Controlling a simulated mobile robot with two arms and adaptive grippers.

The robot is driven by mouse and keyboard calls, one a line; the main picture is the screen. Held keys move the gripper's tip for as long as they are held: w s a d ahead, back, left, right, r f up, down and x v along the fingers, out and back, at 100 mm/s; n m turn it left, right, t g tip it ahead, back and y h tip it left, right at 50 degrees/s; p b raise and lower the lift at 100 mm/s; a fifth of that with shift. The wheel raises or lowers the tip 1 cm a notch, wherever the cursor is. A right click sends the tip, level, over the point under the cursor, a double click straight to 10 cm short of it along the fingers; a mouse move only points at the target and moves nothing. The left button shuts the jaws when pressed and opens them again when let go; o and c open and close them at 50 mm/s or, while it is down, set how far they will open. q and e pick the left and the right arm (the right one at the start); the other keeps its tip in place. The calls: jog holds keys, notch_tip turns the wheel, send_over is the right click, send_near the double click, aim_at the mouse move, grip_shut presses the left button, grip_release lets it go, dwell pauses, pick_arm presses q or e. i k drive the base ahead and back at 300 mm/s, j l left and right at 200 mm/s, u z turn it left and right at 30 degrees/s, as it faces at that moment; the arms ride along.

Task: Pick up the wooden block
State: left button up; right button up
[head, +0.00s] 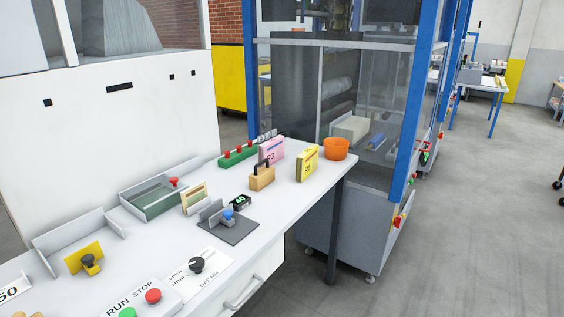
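The wooden block (262,180) is a small light-brown block with a dark arched piece on top. It stands on the white work table (290,197) toward its far end, between a pink box (272,150) behind it and a yellow box (307,163) to its right. It looks upright and free of the yellow box. Neither of my grippers is in the head view, so nothing is seen touching the block.
An orange pot (336,149) stands at the table's far right corner. A dark plate with a blue knob (229,215) lies nearer, beside a small black display (241,202). A green tray (155,200) is left. A blue-framed machine (407,130) stands behind. Floor at right is clear.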

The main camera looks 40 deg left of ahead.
aim_at(262, 177)
jog(key=i+l+u, duration=0.1)
jog(key=i+u, duration=0.3)
jog(key=i+l+u, duration=0.25)
jog(key=i+u, duration=0.15)
jog(key=i, duration=0.15)
jog(key=i+l+u, duration=0.8)
